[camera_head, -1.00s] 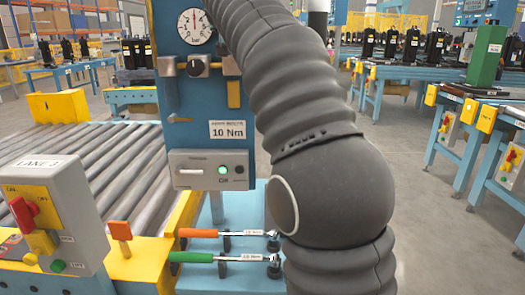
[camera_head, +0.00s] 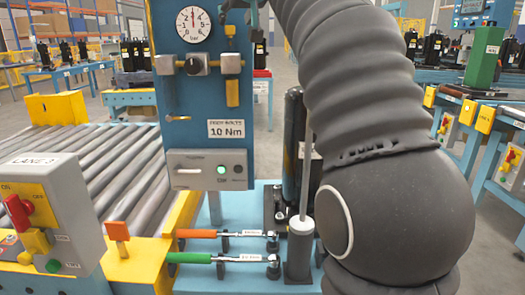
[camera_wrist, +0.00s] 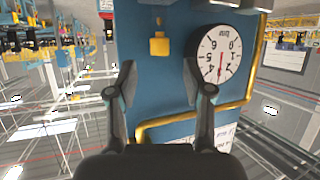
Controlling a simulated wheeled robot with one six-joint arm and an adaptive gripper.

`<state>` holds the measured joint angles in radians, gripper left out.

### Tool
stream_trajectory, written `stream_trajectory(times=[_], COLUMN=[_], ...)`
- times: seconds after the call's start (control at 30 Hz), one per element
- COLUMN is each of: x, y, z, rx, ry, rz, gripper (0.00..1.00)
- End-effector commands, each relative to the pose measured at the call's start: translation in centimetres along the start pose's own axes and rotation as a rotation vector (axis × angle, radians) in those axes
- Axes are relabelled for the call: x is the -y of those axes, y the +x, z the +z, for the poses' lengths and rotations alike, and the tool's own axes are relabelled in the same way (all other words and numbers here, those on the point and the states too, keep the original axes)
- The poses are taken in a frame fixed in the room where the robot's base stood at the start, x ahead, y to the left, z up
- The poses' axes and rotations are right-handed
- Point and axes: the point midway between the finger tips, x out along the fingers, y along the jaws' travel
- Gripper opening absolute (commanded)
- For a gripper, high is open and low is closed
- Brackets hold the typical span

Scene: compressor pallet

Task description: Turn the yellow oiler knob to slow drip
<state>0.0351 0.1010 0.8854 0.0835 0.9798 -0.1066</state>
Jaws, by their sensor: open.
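The blue panel (camera_head: 170,135) holds a round gauge (camera_head: 194,24), a grey knob (camera_head: 196,65) on a brass line, and a blue-grey block (camera_head: 230,64) with a yellow bowl-like part (camera_head: 232,93) under it. In the wrist view a small yellow capped piece (camera_wrist: 160,45) stands on the panel beside the gauge; I cannot tell surely that it is the oiler knob. My gripper (camera_head: 239,10) is at the top edge of the head view, in front of the panel's upper right. In the wrist view its fingers (camera_wrist: 167,85) are apart and empty, with the yellow piece beyond them.
A yellow pipe (camera_wrist: 180,120) crosses the panel in the wrist view. Below the panel lie an orange-handled (camera_head: 200,233) and a green-handled wrench (camera_head: 195,257). A lane control box (camera_head: 45,215) and roller conveyor (camera_head: 90,160) stand left. A dark cylinder (camera_head: 293,145) stands behind my arm.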

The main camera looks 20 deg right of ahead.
Motion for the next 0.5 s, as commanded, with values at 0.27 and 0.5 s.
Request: stream_trajectory(times=[0.27, 0.5], x=[0.0, 0.1], y=[-4.9, -8.4], z=[-0.1, 0.6], rx=[-0.003, 0.008], ry=[0.000, 0.002], rz=[0.001, 0.001], gripper=[0.51, 0.51])
